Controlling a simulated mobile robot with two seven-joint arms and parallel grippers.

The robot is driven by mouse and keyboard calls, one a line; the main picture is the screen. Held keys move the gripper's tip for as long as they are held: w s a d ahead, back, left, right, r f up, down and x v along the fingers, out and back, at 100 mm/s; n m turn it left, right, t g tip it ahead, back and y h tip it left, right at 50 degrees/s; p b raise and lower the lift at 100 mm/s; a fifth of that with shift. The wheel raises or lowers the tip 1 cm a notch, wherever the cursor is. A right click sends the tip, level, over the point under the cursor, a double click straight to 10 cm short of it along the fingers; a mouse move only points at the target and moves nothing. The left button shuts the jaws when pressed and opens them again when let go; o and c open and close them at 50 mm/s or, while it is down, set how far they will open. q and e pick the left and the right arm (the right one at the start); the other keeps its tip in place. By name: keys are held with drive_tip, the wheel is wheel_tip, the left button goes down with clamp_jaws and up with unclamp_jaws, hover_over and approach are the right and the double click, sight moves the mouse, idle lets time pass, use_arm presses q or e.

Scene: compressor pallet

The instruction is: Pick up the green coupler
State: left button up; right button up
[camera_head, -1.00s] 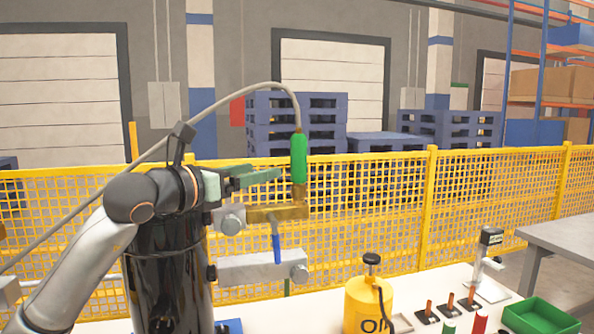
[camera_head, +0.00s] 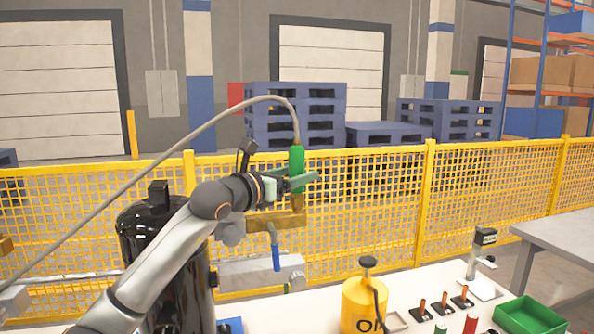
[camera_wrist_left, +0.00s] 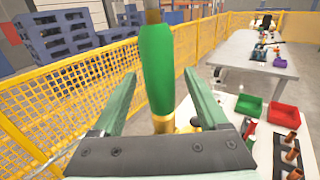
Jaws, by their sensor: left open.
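The green coupler (camera_head: 297,158) stands upright on a brass fitting (camera_head: 290,219), with a grey hose running from its top. It also shows in the left wrist view (camera_wrist_left: 155,68), large and between the fingers. My left gripper (camera_head: 303,180) is open, its pale green fingers at the height of the coupler's lower part. In the left wrist view, one finger of the left gripper (camera_wrist_left: 160,95) is on each side of the coupler, with gaps visible. My right gripper is not in view.
A blue-handled valve (camera_head: 275,250) hangs below the brass fitting. A black tank (camera_head: 165,265) stands behind my left arm. A yellow oil can (camera_head: 360,305), small orange-topped parts and a green bin (camera_head: 530,317) are on the white table. A yellow mesh fence (camera_head: 370,215) runs behind.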

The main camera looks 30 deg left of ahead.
use_arm(q)
drive_tip(key=shift+w, duration=0.2)
clamp_jaws()
idle(0.5)
